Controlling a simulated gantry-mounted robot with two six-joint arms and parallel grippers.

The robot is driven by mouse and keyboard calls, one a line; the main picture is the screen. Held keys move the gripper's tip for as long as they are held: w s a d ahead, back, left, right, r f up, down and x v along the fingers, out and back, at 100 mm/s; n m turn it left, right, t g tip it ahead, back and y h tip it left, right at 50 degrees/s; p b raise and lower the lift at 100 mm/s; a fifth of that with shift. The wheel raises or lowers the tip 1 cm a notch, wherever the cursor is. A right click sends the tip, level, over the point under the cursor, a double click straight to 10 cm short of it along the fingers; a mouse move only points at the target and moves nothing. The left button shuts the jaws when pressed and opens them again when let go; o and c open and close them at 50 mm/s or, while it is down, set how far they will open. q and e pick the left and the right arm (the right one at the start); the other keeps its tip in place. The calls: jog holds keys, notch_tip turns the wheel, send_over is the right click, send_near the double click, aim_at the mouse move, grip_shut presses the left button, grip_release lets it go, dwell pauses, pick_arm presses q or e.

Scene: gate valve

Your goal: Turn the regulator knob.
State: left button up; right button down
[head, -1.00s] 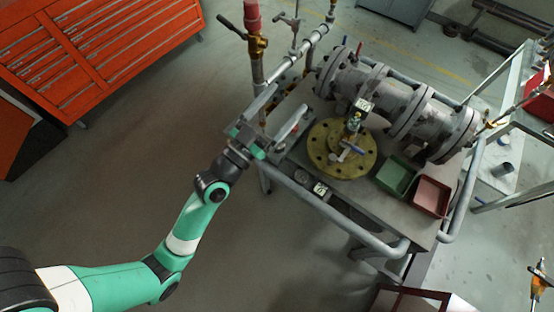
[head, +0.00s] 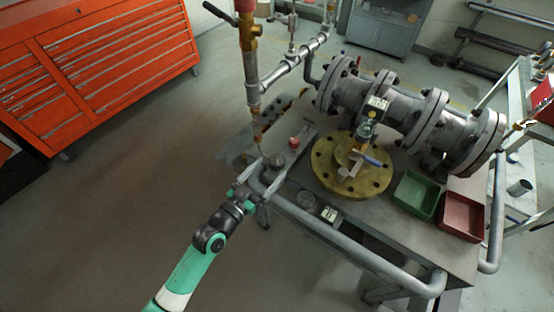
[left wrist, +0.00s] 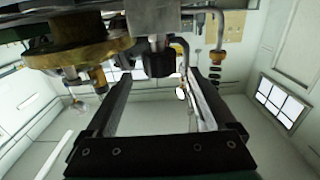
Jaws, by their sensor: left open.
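The regulator knob (head: 277,160) is a dark, round knob near the left corner of the workbench. In the left wrist view the black knob (left wrist: 158,65) shows against a metal block, with the picture upside down. My left gripper (head: 256,180) is open at the bench corner, just short of the knob. In the left wrist view its two fingers (left wrist: 158,80) stand apart, one to each side of the knob. I see no finger closed on it. My right gripper is in neither view.
A brass flange (head: 325,178) with a small valve lies right of the knob. A large grey gate valve (head: 410,108) stands behind it. A grey tube rail (head: 320,228) runs along the bench front. A vertical pipe (head: 251,75) rises behind the knob. Green (head: 416,195) and red (head: 462,217) trays sit right.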

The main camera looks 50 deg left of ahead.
aim_at(278, 159)
pick_arm(q)
jog(key=w, duration=0.2)
jog(key=w+a, duration=0.1)
jog(key=w, duration=0.2)
jog(key=shift+b, duration=0.3)
jog(key=c, duration=1.4)
jog(key=shift+o, duration=0.2)
jog(key=r+p, duration=0.1)
jog(key=p, duration=0.4)
jog(key=shift+d+r+p, duration=0.1)
jog(key=shift+d+p, duration=0.1)
jog(key=shift+p, duration=0.1)
jog(key=n+y+p, duration=0.1)
jog(key=p, duration=0.2)
jog(key=n+y+p, duration=0.1)
jog(key=y+p, duration=0.1)
jog(key=p, duration=0.1)
jog(key=shift+w+f+g+p, duration=0.1)
jog(key=shift+f+g+p, duration=0.15)
jog(key=shift+g+p, duration=0.15)
jog(key=shift+a+f+n+y+p, duration=0.15)
jog(key=shift+f+n+y+p, duration=0.15)
jog(key=shift+y+p, duration=0.15)
